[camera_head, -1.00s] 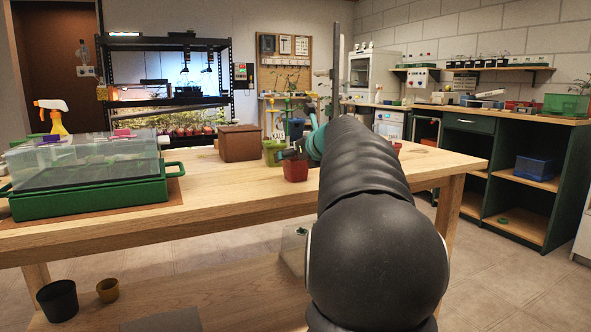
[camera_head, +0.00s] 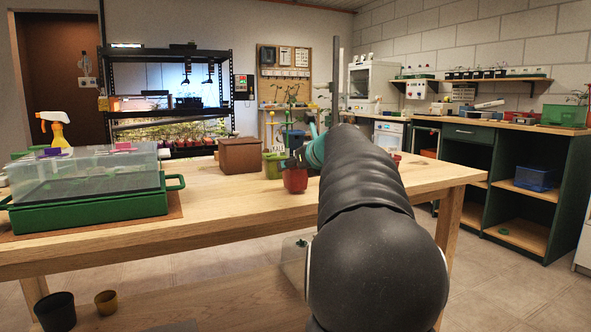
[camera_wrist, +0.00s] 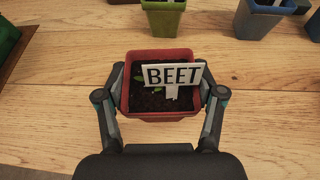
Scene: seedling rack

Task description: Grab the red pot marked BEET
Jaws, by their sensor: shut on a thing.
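The red pot (camera_wrist: 159,55) holds dark soil, small green leaves and a white label reading BEET (camera_wrist: 172,75). In the wrist view it stands between the two fingers of my gripper (camera_wrist: 160,98), which are shut on its left and right sides. In the head view the red pot (camera_head: 295,181) is at the middle of the wooden table, with my gripper (camera_head: 296,160) at it, partly hidden by my arm. I cannot tell whether its base touches the tabletop.
A green pot (camera_wrist: 167,20) and a blue-grey pot (camera_wrist: 256,22) stand just beyond. A brown box (camera_head: 240,155) and a green tray with a clear lid (camera_head: 90,211) are to the left. Another red pot (camera_head: 396,159) shows right of my arm. The table's front is clear.

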